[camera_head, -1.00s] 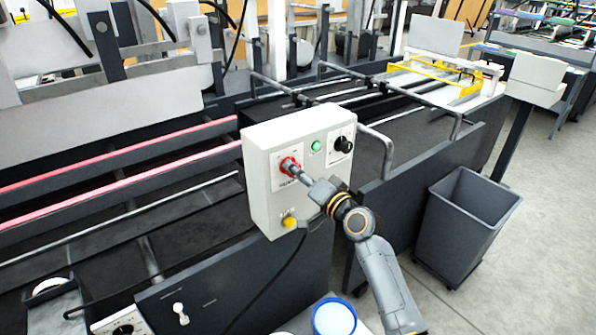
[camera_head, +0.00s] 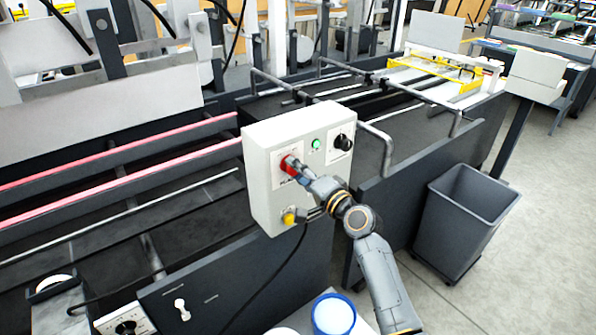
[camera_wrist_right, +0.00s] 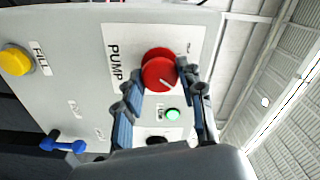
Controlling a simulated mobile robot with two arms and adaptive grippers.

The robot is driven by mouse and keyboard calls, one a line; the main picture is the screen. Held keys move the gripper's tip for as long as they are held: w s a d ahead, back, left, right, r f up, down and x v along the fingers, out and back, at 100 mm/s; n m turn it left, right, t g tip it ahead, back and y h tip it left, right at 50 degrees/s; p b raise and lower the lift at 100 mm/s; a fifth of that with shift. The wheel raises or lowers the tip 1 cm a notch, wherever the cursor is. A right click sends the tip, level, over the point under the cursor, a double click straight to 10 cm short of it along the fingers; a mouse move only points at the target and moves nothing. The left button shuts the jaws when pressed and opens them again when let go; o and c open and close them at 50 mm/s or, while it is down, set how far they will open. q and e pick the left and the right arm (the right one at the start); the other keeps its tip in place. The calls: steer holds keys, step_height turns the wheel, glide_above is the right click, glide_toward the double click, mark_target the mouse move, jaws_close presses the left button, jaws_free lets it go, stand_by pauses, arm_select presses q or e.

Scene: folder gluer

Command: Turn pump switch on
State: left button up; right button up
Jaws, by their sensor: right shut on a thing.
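The pump switch is a red round knob (camera_wrist_right: 159,72) with a white mark, on a pale plate labelled PUMP in the right wrist view. In the head view the red switch (camera_head: 288,164) sits on the upper left of the light grey control box (camera_head: 262,195), partly covered by my fingers. My right gripper (camera_wrist_right: 159,82) has its two fingers on either side of the knob and is shut on it. It also shows in the head view (camera_head: 298,168), reaching in from the lower right. My left gripper is not in view.
The box also has a green light (camera_head: 316,143), a black knob (camera_head: 343,142) and a yellow button (camera_head: 289,218). A metal rail (camera_head: 380,140) stands to its right. A dark bin (camera_head: 465,220) stands on the floor, and a blue-rimmed container (camera_head: 333,316) is below.

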steer(key=shift+f, duration=0.1)
steer(key=o, duration=1.2)
steer(key=shift+c, duration=0.2)
steer(key=v, duration=1.2)
